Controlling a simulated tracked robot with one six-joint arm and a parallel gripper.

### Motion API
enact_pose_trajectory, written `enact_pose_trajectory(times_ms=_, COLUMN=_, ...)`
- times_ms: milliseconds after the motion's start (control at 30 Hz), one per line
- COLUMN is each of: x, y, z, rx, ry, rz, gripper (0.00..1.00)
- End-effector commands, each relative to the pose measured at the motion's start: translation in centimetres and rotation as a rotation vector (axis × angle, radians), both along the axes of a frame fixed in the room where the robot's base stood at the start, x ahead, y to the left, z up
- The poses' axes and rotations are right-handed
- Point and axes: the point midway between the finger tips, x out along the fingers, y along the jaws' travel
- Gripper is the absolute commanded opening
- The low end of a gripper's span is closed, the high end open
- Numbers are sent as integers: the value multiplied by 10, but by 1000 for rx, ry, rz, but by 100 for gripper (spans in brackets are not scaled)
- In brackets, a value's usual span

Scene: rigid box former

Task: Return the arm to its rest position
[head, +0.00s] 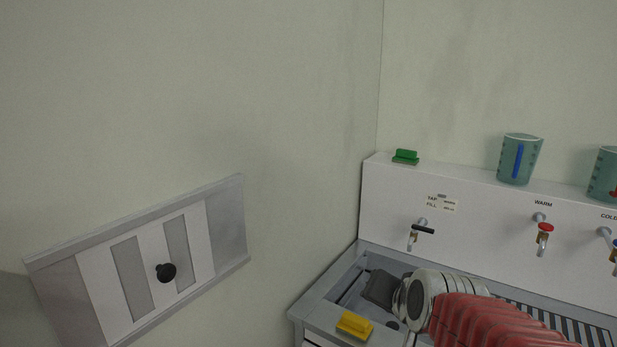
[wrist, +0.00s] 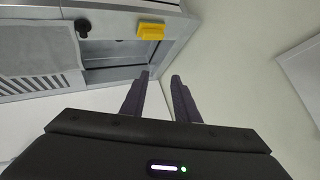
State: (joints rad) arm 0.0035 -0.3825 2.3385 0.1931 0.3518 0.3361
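My gripper shows in the wrist view (wrist: 160,76) with its two dark fingers apart and nothing between them. In the head view my arm, with its red ribbed sleeve and pale wrist joint, reaches in from the lower right over the left end of the sink unit (head: 320,300). A dark grey part at the arm's end is over the basin; the fingertips are not clear there. The gripper appears to touch nothing.
A yellow block (head: 354,325) lies on the sink unit's front left rim, near my arm. Behind are a tap with a black lever (head: 422,230), a red tap (head: 545,228), a green block (head: 405,157) and a beaker (head: 520,158). A sliding panel with a black knob (head: 166,272) is on the left wall.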

Motion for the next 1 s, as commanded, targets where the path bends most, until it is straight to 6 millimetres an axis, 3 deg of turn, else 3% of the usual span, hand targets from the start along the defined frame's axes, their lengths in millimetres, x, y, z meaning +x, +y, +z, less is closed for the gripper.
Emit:
enact_pose_trajectory(times_ms=400, x=-132, y=-6, z=-24, rx=-273, ry=225, rz=272, gripper=28)
enact_pose_trajectory(times_ms=533, x=-165, y=-11, z=-32, rx=-336, ry=285, rz=336, gripper=28)
enact_pose_trajectory(times_ms=700, x=-184, y=-15, z=-38, rx=-372, ry=323, rz=372, gripper=28)
enact_pose_trajectory(times_ms=1000, x=-184, y=-15, z=-38, rx=-373, ry=325, rz=373, gripper=28)
